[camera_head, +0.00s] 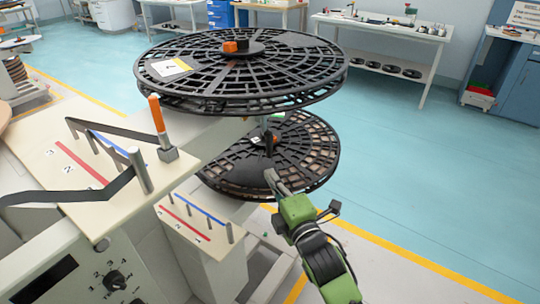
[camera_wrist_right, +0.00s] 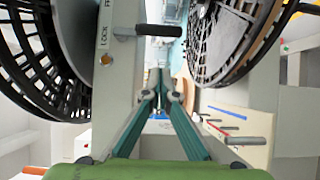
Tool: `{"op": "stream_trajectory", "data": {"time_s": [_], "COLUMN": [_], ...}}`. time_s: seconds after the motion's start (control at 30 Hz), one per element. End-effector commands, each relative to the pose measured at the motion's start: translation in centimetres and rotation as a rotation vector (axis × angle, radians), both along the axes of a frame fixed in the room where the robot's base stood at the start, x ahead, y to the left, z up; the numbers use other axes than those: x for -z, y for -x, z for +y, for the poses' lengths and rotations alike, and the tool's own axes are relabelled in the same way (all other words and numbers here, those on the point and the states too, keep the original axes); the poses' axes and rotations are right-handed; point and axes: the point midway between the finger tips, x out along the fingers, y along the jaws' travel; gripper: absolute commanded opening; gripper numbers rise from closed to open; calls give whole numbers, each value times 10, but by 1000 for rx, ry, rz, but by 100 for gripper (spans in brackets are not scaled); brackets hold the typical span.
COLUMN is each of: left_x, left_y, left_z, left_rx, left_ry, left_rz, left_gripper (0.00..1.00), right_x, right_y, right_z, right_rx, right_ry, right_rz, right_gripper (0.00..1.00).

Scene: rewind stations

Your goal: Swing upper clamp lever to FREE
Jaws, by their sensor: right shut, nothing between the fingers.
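In the right wrist view a black lever (camera_wrist_right: 158,30) sticks out sideways from a grey upright plate (camera_wrist_right: 118,75). Its root is beside the word LOCK, and part of another word shows at the top edge. I cannot tell for certain that it is the upper clamp lever. My right gripper (camera_wrist_right: 160,80) is shut and empty, its tips apart from the lever in the picture. In the head view the right gripper (camera_head: 270,178) is in front of the lower reel (camera_head: 310,150). The upper reel (camera_head: 210,85) has an orange block on its hub. My left gripper is out of view.
A cream guide table (camera_head: 80,205) with pins, a black strip and an orange-topped post (camera_head: 157,115) stands at the left. A smaller lined table (camera_head: 190,235) lies below. A control panel (camera_head: 90,280) is at the lower left. Open blue floor (camera_head: 430,180) lies to the right.

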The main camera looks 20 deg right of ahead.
Motion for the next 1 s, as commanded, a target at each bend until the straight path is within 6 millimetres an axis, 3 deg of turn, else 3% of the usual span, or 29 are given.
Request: {"op": "stream_trajectory", "data": {"time_s": [0.27,0.4,0.6,1.0], "left_x": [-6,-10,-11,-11], "left_y": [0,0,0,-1], "left_z": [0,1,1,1], "left_rx": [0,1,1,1], "left_ry": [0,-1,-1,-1], "left_rz": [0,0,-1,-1], "left_gripper": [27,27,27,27], "right_x": [-2,-1,0,0], "right_y": [-60,-75,-85,-86], "right_z": [5,-12,-21,-22], "right_rx": [1,1,0,0], "right_ry": [-2,2,0,1], "right_rz": [-1,0,0,-1], "right_gripper": [0,0,0,0]}}
